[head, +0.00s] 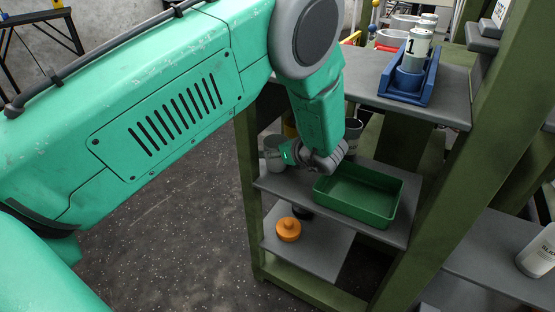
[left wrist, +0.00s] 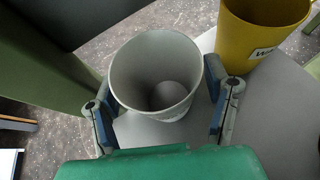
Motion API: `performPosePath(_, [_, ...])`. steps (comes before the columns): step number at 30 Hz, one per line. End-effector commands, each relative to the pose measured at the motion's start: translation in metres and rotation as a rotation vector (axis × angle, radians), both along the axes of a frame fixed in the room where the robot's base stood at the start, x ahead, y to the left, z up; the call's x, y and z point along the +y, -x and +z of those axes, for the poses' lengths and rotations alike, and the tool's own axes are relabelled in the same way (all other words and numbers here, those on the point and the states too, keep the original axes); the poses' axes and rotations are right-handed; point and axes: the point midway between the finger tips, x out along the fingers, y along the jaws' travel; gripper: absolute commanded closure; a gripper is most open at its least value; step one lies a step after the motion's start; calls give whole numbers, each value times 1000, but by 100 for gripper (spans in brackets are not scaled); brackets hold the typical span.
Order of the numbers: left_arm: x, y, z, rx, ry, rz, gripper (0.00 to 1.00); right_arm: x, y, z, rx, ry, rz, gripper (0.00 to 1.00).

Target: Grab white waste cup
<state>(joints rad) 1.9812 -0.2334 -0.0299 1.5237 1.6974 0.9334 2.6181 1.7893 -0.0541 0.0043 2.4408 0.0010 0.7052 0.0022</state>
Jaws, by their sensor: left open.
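The white waste cup (left wrist: 155,75) is a light grey-white, open-topped cup, upright and empty inside, in the middle of the left wrist view. In the head view the cup (head: 272,153) stands at the left end of the middle shelf, partly hidden by my gripper. My left gripper (head: 289,154) is open at the cup's right side. In the left wrist view its fingers (left wrist: 160,105) are on either side of the cup; whether they touch it I cannot tell. My right gripper is not in view.
A yellow labelled cup (left wrist: 265,32) stands close beside the white one. A green tray (head: 357,193) lies right of my gripper, with a grey cup (head: 353,130) behind. An orange lidded object (head: 288,229) sits below. The green shelf post (head: 248,190) stands near the cup.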

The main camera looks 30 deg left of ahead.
Motion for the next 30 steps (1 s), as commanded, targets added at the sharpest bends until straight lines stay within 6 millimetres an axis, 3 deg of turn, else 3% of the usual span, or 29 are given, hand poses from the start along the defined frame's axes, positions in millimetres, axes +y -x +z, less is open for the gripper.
performPosePath(8, [2, -2, -1, -1, -4, -1, 30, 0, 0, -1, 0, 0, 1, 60])
performPosePath(10, [2, -2, 0, 0, -4, -2, 54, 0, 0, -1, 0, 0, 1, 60])
performPosePath(11, [1, -2, 0, -1, -5, -2, 57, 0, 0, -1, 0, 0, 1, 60])
performPosePath(30, [6, -6, 4, -1, -3, -1, 58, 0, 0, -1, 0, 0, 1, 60])
